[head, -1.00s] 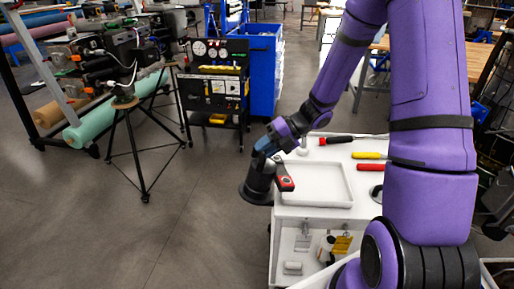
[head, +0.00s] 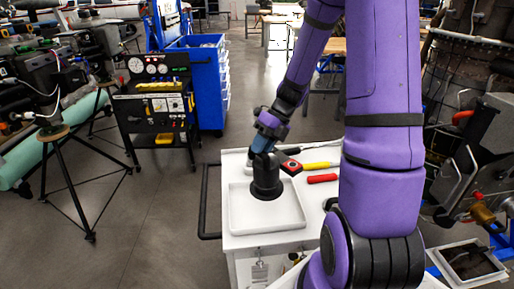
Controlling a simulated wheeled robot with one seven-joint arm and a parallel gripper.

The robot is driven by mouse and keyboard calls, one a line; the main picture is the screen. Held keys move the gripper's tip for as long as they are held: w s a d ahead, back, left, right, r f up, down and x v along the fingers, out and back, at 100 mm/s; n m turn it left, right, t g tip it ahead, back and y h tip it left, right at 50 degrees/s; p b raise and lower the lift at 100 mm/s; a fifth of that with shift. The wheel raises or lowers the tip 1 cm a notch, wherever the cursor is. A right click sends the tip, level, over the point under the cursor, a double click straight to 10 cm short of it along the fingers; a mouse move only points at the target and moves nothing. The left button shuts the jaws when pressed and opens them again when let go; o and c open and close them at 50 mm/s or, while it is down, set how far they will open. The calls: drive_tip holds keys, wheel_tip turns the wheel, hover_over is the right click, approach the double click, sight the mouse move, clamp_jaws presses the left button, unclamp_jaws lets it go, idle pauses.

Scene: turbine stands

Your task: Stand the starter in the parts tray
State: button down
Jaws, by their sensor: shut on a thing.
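The starter (head: 266,181), a dark upright cylinder with a wider round base, is in the head view over the white parts tray (head: 236,222). My gripper (head: 264,146) is shut on the top of the starter, and its fingers are mostly hidden. The starter's base shows within the tray's outline, towards the back. I cannot tell whether it touches the tray floor or hangs just above it. A red-and-black part (head: 291,167) juts out to the right beside the starter. The front half of the tray is bare.
The tray lies on a white cart with a black handle (head: 205,203) at its left. Yellow-handled (head: 318,167) and red-handled (head: 321,178) tools lie to the right of the tray. A tripod stand (head: 60,160) and gauge panel (head: 155,90) stand left. Floor between is clear.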

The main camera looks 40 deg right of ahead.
sight(272, 156)
drive_tip(key=shift+f, duration=4.05)
drive_tip(key=c, duration=0.7)
unclamp_jaws()
drive_tip(key=shift+c, duration=0.2)
drive_tip(key=shift+v, duration=3.5)
